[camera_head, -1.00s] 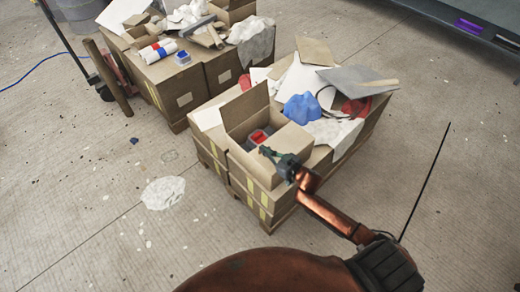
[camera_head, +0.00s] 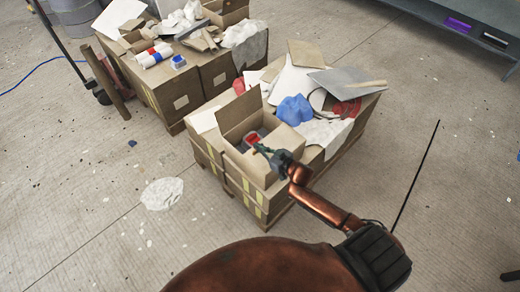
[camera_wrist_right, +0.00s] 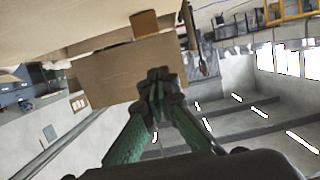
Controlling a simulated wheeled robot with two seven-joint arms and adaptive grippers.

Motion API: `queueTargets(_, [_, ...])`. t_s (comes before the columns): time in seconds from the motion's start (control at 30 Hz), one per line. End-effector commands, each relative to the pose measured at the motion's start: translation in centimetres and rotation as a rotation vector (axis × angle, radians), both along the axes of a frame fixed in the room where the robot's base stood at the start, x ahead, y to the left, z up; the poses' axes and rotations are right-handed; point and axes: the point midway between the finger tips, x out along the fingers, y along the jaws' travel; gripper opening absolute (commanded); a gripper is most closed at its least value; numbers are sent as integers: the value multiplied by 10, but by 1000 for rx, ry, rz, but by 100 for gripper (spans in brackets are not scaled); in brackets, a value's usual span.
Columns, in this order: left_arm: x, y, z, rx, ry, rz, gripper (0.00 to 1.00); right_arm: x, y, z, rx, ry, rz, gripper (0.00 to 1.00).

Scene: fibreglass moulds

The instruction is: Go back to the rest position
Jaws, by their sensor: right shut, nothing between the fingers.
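My right gripper (camera_head: 260,150) is at the near right side of an open cardboard box (camera_head: 240,165) on the nearer stack of boxes. Its fingers are together with nothing between them. In the right wrist view the shut gripper (camera_wrist_right: 158,75) shows green fingers in front of a cardboard flap (camera_wrist_right: 125,75). A red and grey item (camera_head: 253,138) lies inside the open box, partly hidden by the gripper. My left gripper is not in view.
The nearer stack also carries a blue crumpled item (camera_head: 295,110), white sheets and a grey board (camera_head: 345,82). A second stack of boxes (camera_head: 165,88) stands behind it at upper left. A wooden post (camera_head: 105,80) leans beside it. The floor at left is largely clear.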

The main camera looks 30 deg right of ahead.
Motion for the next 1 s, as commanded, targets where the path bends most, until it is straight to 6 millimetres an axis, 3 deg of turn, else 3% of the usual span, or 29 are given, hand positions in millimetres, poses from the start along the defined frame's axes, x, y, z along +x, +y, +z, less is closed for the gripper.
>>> queueTargets(0.1, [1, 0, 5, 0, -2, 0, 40, -32, -8, 7, -1, 2, -1, 0])
queueTargets(0.4, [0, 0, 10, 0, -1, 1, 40, -81, -18, 22, 1, -3, 1, 0])
queueTargets(0.83, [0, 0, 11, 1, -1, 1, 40, -93, -21, 26, -1, -5, 1, 0])
queueTargets(1.0, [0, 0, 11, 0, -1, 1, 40, -103, -21, 17, -19, 44, -56, 0])
